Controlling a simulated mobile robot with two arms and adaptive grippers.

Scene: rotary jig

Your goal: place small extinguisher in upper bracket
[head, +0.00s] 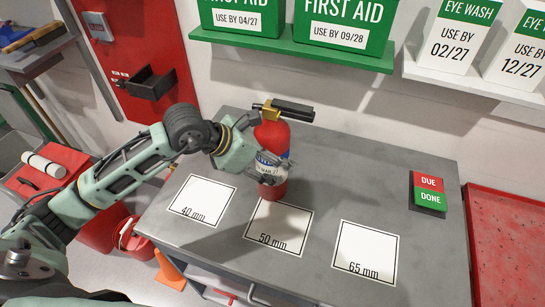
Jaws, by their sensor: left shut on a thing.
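The small red extinguisher (272,137), with a black handle, brass-coloured valve and white label, is upright over the grey table. My left gripper (258,157) is shut on its body from the left side and hides part of the label. The extinguisher's base is at the back edge of the 50 mm square (278,228); I cannot tell whether it touches the table. A black bracket (150,84) is fixed to the red panel (120,50) at the upper left, apart from the extinguisher, and looks empty. I cannot tell whether another bracket is below it. My right gripper is not in view.
The grey table (335,160) also bears a 40 mm square (202,199), a 65 mm square (365,250) and a red-green DUE/DONE block (428,191). A green shelf (290,48) with first aid boxes overhangs the back. A red tray (510,240) is at right, an orange cone (168,270) below left.

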